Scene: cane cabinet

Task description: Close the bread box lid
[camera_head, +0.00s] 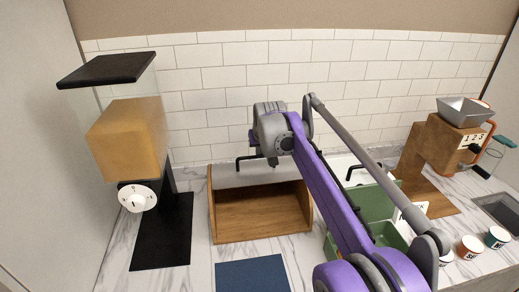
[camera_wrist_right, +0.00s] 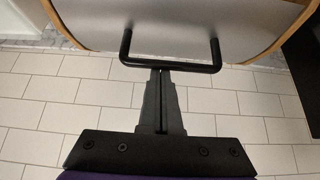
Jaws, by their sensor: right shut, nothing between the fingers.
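The wooden bread box (camera_head: 262,218) stands open on the counter, its inside visible from the front. Its grey lid (camera_head: 232,180) is raised at the back of the box and also fills the top of the right wrist view (camera_wrist_right: 170,32). The lid's black bar handle (camera_wrist_right: 172,65) crosses in front of my right gripper's tips. My right gripper (camera_wrist_right: 160,72) is shut and empty, its fingertips at the handle; I cannot tell whether they touch. In the head view the right gripper (camera_head: 273,161) is above the box, partly hidden by my wrist. My left gripper is not in view.
A cereal dispenser (camera_head: 128,135) stands left of the box on a black mat (camera_head: 165,235). A blue mat (camera_head: 252,274) lies in front. A green container (camera_head: 375,205) is close on the right, partly behind my arm. A wooden grinder (camera_head: 440,150) and several cups (camera_head: 470,247) are farther right.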

